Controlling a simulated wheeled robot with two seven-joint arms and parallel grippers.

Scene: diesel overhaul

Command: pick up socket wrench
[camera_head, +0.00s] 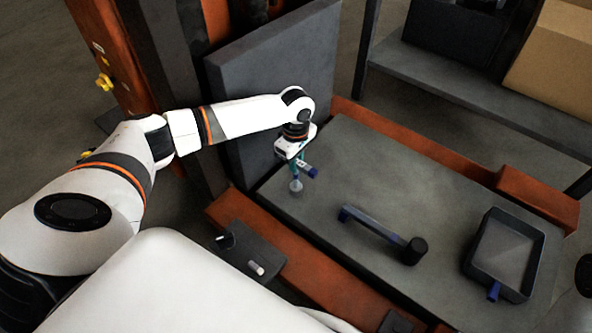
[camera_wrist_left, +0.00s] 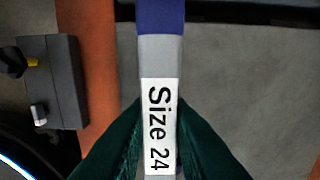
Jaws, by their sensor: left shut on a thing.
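My left gripper (camera_head: 298,160) is over the far left part of the grey bench top (camera_head: 375,185). It is shut on a socket wrench (camera_head: 311,171), whose blue end shows beside the fingers in the head view. In the left wrist view the wrench (camera_wrist_left: 160,55) is grey with a blue end and a white "Size 24" label. It lies between the green finger pads. A round grey end hangs below the gripper in the head view; whether it touches the bench I cannot tell. My right gripper is not in view.
A dark tool with a blue end and black round head (camera_head: 382,232) lies mid-bench. A black tray (camera_head: 535,260) with a blue handle stands at the right. A grey upright panel (camera_head: 275,75) rises behind the gripper. A dark block (camera_head: 250,250) sits on the orange front beam.

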